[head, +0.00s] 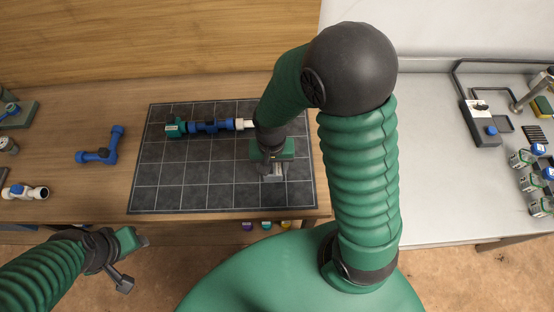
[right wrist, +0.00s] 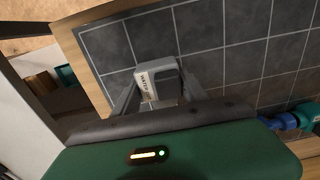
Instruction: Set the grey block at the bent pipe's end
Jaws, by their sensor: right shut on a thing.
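My right gripper (head: 272,172) is shut on the grey block (head: 277,169) over the right part of the dark gridded mat. In the right wrist view the block (right wrist: 157,79), light grey with a printed label, sits between the fingers (right wrist: 155,98). Whether it touches the mat is unclear. A blue bent pipe (head: 102,154) lies on the wooden table, left of the mat, apart from the gripper. My left gripper (head: 136,246) is low at the left, off the table's front edge, and its fingers are too small to judge.
On the mat (head: 200,185) lies a straight row of a green part (head: 176,129), a blue pipe (head: 211,126) and a white end (head: 245,124). A valve piece (head: 25,192) lies far left. A grey bench (head: 430,160) with fittings stands right. The mat's front left is clear.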

